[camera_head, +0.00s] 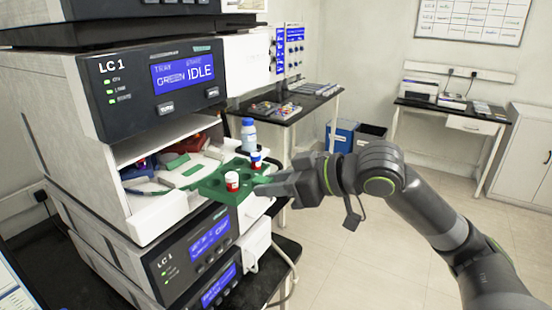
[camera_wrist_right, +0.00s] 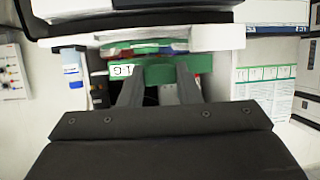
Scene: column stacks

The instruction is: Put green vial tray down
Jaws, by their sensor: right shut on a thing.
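The green vial tray (camera_head: 212,190) is at the open front of the LC 1 compartment, above the white ledge. A vial with a red label (camera_head: 232,181) stands in it near the front, and a second vial with a blue and red band (camera_head: 256,160) stands further back. My right gripper (camera_head: 268,186) reaches in from the right and is shut on the tray's right edge. In the right wrist view the tray (camera_wrist_right: 165,70) shows between the fingers (camera_wrist_right: 158,88). I cannot tell whether the tray touches the ledge below. My left gripper is out of view.
The open compartment (camera_head: 152,208) holds red, blue and green items inside. A clear bottle with a blue cap (camera_head: 248,135) stands behind the tray. A black bench (camera_head: 285,108) with small items is further back. Open floor lies to the right.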

